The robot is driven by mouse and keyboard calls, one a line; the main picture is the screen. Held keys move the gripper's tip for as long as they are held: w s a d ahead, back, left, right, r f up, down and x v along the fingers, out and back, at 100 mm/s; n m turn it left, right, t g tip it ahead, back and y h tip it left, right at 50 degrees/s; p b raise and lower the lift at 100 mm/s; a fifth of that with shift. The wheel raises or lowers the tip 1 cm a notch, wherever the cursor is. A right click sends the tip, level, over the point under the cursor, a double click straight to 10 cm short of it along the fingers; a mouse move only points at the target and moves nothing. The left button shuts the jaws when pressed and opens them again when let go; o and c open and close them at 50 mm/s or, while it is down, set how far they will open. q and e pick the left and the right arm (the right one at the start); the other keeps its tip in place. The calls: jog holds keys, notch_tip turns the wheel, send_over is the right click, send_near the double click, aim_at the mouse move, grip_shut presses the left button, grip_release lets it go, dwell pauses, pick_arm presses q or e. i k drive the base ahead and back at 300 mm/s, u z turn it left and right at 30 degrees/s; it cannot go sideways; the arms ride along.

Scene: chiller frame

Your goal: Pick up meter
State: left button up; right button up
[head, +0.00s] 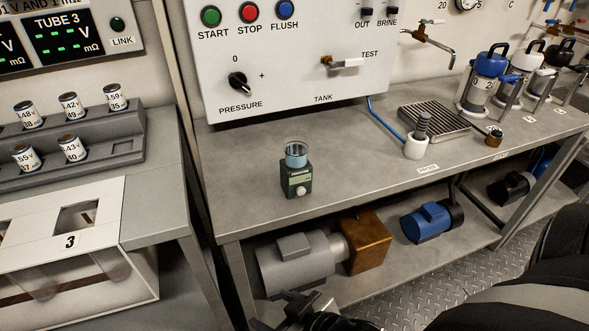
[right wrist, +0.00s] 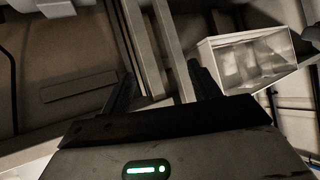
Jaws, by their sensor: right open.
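The meter (head: 297,181) is a small dark green box with a pale display and a light round knob on its front. It stands upright on the grey bench near the front edge, with a clear cup (head: 296,155) holding bluish liquid on its top. My right gripper (head: 303,303) shows partly at the bottom edge of the head view, apart from the meter and nearer to me. In the right wrist view its two dark fingers (right wrist: 163,85) are spread with nothing held between them. The meter cannot be made out there. My left gripper is not in view.
The bench top (head: 250,205) is clear around the meter. A white holder with a dark-handled probe (head: 416,146) and a drain grate (head: 435,121) stand to the right. The tank panel (head: 290,60) rises behind. A grey motor (head: 297,262) sits on the lower shelf.

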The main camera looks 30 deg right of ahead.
aim_at(296, 171)
jog(key=z, duration=0.55)
jog(key=k, duration=1.3)
jog(key=z, duration=1.05)
jog(key=i, duration=0.9)
jog(key=u, duration=0.6)
jog(key=i, duration=0.55)
jog(key=u, duration=0.55)
